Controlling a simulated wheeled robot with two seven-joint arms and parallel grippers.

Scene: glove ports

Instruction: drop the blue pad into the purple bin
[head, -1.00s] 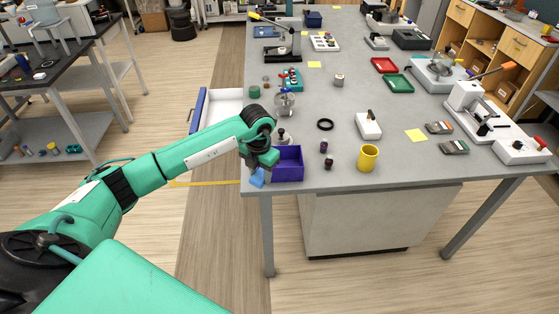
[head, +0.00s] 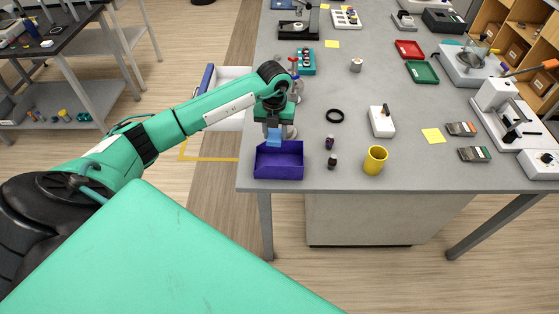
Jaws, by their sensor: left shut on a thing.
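The purple bin (head: 279,171) is an open box at the near left corner of the grey table. My left gripper (head: 274,131) points down above the bin's back part. It is shut on the blue pad (head: 274,138), which hangs under the fingers over the bin's opening. The pad's lower edge is close to the bin's rim; I cannot tell whether it touches. The bin's inside looks empty where it shows. My right gripper is not in view.
Two small dark bottles (head: 330,143) and a yellow cup (head: 375,160) stand right of the bin. A black ring (head: 335,116) and a white device (head: 381,121) lie farther back. An open white drawer (head: 230,84) sticks out at the table's left side.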

